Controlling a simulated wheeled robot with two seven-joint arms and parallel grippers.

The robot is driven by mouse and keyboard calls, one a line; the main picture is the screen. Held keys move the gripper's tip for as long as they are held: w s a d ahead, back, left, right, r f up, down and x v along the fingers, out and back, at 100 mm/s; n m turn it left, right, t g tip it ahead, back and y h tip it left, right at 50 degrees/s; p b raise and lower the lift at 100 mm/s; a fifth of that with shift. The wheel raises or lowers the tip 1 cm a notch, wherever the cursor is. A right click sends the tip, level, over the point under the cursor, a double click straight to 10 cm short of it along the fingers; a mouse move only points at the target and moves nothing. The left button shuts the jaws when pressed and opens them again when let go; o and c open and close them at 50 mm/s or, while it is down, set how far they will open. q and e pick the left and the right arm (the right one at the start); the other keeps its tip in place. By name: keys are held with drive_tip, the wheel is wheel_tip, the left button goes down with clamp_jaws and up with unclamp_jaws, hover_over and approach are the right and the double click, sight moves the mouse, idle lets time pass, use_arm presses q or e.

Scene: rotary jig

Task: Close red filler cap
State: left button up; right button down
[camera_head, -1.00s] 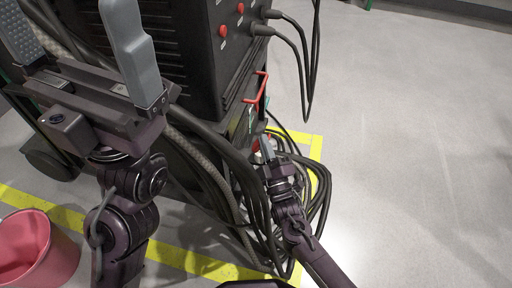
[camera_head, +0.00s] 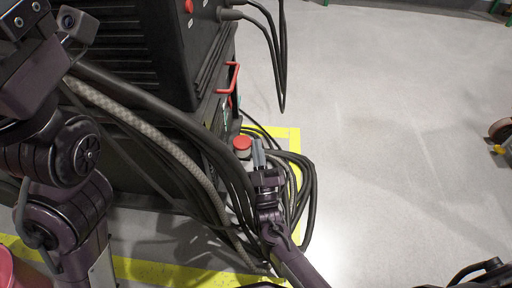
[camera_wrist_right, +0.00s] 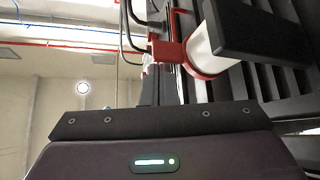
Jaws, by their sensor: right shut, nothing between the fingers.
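The red filler cap (camera_head: 242,142) sits on a short white neck low beside the black machine in the head view. I cannot tell whether it is fully seated. In the right wrist view a red part (camera_wrist_right: 205,68) with a white cylinder shows at the upper right. My right gripper (camera_head: 257,146) is shut and empty, its grey fingers just right of the cap; I cannot tell if they touch it.
The black machine (camera_head: 150,45) with a red handle (camera_head: 234,77) stands behind and left of the cap. Several black cables (camera_head: 308,185) loop around my right gripper. Yellow tape (camera_head: 180,272) marks the floor. Open grey floor (camera_head: 400,140) lies to the right.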

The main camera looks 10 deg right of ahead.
drive_tip(key=shift+f, duration=0.5)
idle(0.3)
